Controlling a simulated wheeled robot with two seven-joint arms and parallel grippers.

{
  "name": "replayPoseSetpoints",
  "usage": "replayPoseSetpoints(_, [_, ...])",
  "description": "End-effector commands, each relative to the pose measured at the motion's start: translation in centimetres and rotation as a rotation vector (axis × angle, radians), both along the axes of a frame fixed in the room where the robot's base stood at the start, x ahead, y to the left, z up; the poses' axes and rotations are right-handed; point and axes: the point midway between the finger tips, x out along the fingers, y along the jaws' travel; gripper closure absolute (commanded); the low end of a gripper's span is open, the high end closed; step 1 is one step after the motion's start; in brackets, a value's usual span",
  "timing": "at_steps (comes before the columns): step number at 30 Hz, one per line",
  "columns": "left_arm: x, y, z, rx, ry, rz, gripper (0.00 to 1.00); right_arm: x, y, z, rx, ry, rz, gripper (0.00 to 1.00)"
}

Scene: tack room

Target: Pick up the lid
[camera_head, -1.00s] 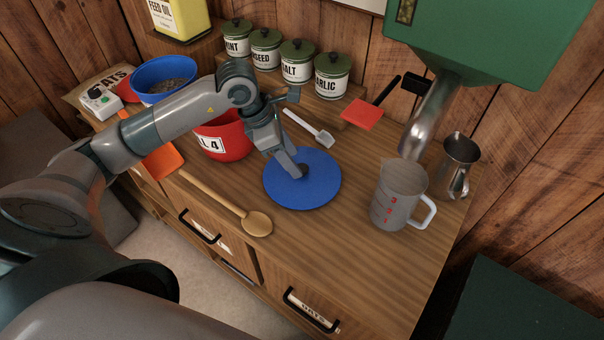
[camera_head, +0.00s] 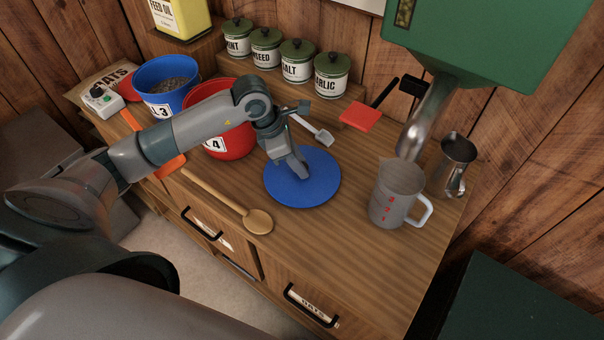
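The blue round lid (camera_head: 318,190) lies on the wooden counter, near the middle of the view. My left gripper (camera_head: 301,170) reaches down to the middle of the lid from the upper left. Its fingers hide the lid's center, and I cannot tell whether they are closed on a knob there. My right gripper is not in view.
A red bucket (camera_head: 232,142) and a blue bucket of feed (camera_head: 158,105) stand left of the lid. A wooden spoon (camera_head: 225,200) lies in front, a white scoop (camera_head: 314,130) behind. A measuring jug (camera_head: 391,205) and metal pitcher (camera_head: 452,165) stand right. Canisters (camera_head: 297,62) line the back.

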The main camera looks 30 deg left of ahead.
Motion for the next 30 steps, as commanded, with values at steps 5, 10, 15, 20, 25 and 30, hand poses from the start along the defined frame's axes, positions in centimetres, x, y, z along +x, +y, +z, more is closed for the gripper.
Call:
replayPoseSetpoints(5, [0.0,0.0,0.0,0.001,-0.001,0.0,1.0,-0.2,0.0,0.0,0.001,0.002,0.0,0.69])
replayPoseSetpoints(10, [0.0,0.0,0.1,0.001,-0.001,0.0,1.0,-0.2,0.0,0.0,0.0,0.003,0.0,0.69])
replayPoseSetpoints(15, [0.1,0.0,0.8,0.0,-0.001,0.0,1.0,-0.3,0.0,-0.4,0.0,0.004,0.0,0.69])
replayPoseSetpoints(20, [0.1,0.0,2.6,0.001,-0.004,-0.001,1.0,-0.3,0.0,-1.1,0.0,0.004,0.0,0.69])
replayPoseSetpoints(25, [0.1,0.0,5.4,0.001,-0.005,0.0,1.0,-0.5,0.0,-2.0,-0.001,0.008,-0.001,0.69])
replayPoseSetpoints(30, [0.1,0.0,8.0,0.0,-0.005,0.0,1.0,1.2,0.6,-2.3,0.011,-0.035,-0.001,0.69])
